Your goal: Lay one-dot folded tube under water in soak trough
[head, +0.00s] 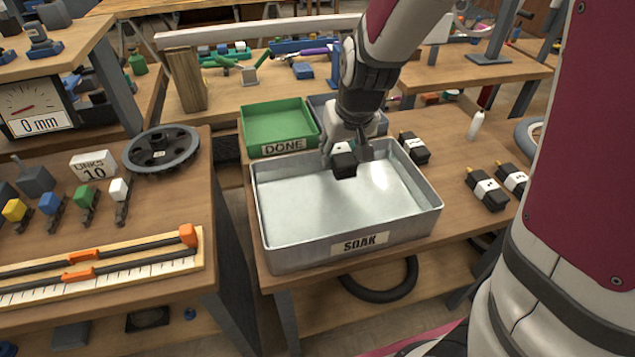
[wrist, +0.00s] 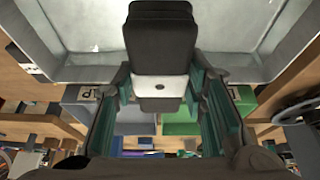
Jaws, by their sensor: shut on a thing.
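A black folded tube with a white band (head: 343,166) is held in my gripper (head: 347,148), near the far wall inside the metal soak trough (head: 300,250). In the wrist view the tube (wrist: 160,45) stands out between the finger pads of my gripper (wrist: 163,88), with one small dark dot on its band. The trough's pale interior (wrist: 90,30) shows behind it. I cannot make out the water surface or whether the tube touches it. Other banded black tubes lie on the bench right of the trough: one by its far corner (head: 414,148), two farther right (head: 487,189) (head: 513,177).
A green DONE tray (head: 280,150) stands just behind the trough, beside a grey-blue tray (head: 378,128) partly hidden by my arm. A white bottle (head: 476,126) stands at the right. A separate bench (head: 150,205) with a chainring (head: 160,149) is at left, across a gap.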

